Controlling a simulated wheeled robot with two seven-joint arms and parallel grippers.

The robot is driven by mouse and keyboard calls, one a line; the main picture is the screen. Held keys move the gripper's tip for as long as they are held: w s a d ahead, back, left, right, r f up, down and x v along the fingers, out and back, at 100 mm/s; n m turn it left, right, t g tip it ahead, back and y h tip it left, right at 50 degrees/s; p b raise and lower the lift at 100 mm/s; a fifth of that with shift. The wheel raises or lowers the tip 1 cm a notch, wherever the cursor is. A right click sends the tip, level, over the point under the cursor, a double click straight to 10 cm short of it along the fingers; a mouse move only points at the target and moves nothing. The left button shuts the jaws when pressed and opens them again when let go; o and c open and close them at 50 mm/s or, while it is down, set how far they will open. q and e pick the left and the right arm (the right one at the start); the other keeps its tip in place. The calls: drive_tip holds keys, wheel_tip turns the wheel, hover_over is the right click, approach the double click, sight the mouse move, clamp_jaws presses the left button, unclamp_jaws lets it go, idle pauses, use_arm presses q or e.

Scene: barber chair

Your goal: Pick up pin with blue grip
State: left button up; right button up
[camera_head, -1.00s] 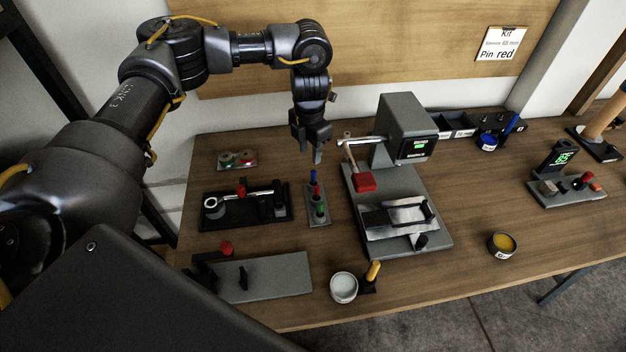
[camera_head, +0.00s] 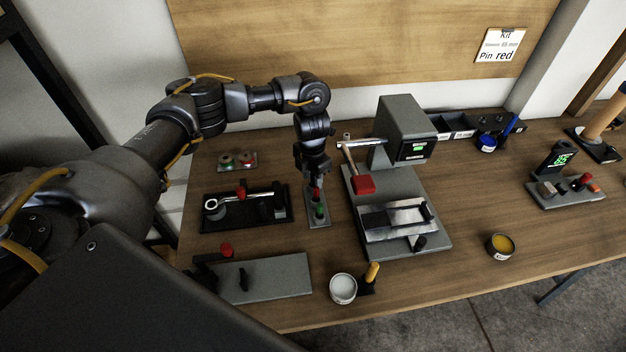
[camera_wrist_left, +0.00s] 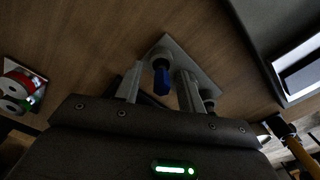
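The pin with the blue grip (camera_wrist_left: 161,78) shows in the left wrist view, standing at the grey pin plate (camera_wrist_left: 196,60). In the head view the blue grip is hidden by my gripper. There the plate (camera_head: 311,222) also holds a pin with a red grip (camera_head: 316,193) and one with a green grip (camera_head: 320,210). My left gripper (camera_head: 314,180) points down at the far end of the plate. In the left wrist view its fingers (camera_wrist_left: 160,85) are apart on either side of the blue grip, with gaps visible. My right gripper is not in view.
A black fixture with a wrench-like tool (camera_head: 240,205) lies left of the plate. A grey press with a red-ended lever (camera_head: 364,183) stands close on the right. A white tin (camera_head: 343,288) is nearer the front. A wall note (camera_head: 500,45) reads "Pin red".

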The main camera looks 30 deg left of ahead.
use_arm(q)
clamp_jaws()
idle(0.4)
wheel_tip(320, 180, up, 9)
drive_tip(key=shift+r, duration=0.5)
